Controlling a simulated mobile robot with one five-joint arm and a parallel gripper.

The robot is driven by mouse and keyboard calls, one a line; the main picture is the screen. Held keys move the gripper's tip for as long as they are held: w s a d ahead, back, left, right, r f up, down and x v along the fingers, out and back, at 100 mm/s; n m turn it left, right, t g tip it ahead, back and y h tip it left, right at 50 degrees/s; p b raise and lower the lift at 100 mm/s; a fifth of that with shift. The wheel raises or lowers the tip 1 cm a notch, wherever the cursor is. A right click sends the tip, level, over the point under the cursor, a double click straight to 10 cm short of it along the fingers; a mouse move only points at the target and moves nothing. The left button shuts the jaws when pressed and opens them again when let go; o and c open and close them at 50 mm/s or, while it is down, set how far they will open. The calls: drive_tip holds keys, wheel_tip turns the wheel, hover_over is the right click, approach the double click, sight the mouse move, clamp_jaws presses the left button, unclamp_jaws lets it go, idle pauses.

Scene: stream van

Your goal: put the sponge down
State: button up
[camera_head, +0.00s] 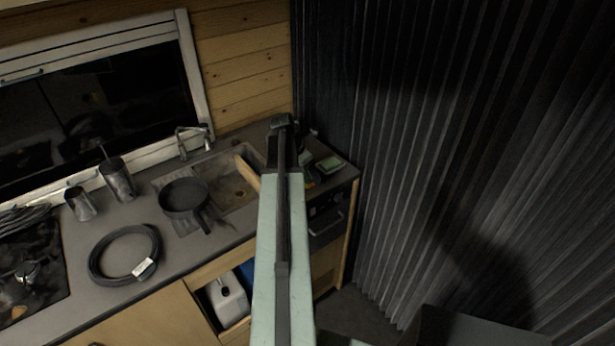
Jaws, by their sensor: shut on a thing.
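My gripper (282,126) is at the far end of my pale green arm, over the right end of the counter by the sink. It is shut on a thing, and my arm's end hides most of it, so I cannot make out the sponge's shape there. A small flat green-topped block (330,164) lies to the right of my arm, near the counter's right corner. It looks apart from the gripper. I cannot tell from this view how high the gripper is above the counter.
The sink (236,191) is left of my arm, with a faucet (182,143) behind it and a dark pan (184,197) at its left. A coiled cable (98,270) and metal cups (117,180) stand further left. A dark corrugated wall (430,150) is on the right.

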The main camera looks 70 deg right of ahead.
drive_tip(key=shift+f, duration=0.35)
drive_tip(key=o, duration=1.8)
drive_tip(key=p+v, duration=0.7)
drive_tip(key=shift+r, duration=0.25)
drive_tip(key=shift+w+a+r+p, duration=0.1)
drive_tip(key=shift+a+r+p, duration=0.05)
drive_tip(key=shift+r+p, duration=0.2)
drive_tip(key=shift+f, duration=0.15)
